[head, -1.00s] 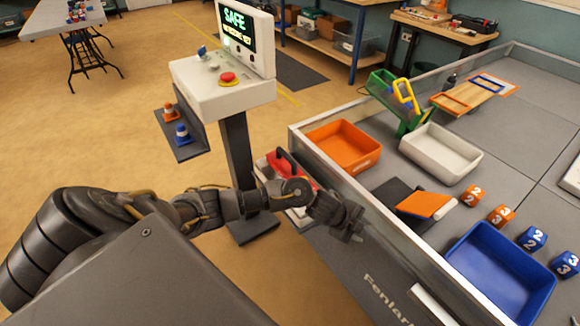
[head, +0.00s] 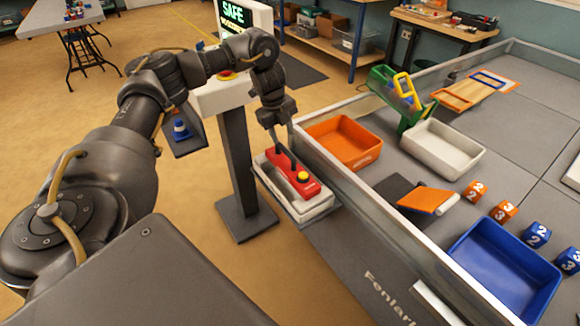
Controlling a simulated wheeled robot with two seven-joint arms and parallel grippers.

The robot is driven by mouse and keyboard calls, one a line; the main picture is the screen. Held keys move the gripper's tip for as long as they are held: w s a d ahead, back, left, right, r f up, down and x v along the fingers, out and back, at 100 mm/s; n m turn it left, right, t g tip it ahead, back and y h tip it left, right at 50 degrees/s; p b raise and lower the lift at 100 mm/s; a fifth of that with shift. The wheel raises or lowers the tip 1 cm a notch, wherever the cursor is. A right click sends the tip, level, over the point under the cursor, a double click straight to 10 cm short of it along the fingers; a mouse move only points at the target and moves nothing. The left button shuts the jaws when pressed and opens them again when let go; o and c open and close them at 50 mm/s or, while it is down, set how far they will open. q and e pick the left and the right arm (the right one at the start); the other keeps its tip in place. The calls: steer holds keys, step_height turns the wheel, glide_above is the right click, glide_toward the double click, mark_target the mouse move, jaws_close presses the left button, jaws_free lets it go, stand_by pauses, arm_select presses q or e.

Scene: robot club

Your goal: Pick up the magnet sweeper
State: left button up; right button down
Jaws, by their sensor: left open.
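The magnet sweeper (head: 306,189) is a red body with a black handle and a yellow knob. It sits in a white holder tray (head: 314,211) on the outside of the arena wall. My left gripper (head: 282,148) points down just above the far end of the sweeper's handle. It is open, with its fingers near the handle; I cannot tell if they touch it. My right gripper is not in the view.
The arena wall (head: 366,201) runs close to the right of the sweeper. Inside stand an orange bin (head: 378,150), a white bin (head: 473,160) and a blue bin (head: 487,305). A control pedestal (head: 238,160) with a SAFE screen stands just left of the sweeper.

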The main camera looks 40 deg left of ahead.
mark_target(289, 153)
arm_select(q)
steer(key=f+b, duration=0.1)
steer(key=f, duration=0.1)
steer(key=w+f+b, duration=0.1)
steer(key=f, duration=0.2)
steer(key=shift+d+f, duration=0.15)
steer(key=shift+d, duration=0.05)
steer(key=shift+w+f, duration=0.1)
steer(key=shift+f, duration=0.05)
steer(key=f, duration=0.4)
steer(key=shift+w+d, duration=0.4)
steer(key=shift+w+f, duration=0.1)
steer(key=shift+f, duration=0.45)
jaws_close()
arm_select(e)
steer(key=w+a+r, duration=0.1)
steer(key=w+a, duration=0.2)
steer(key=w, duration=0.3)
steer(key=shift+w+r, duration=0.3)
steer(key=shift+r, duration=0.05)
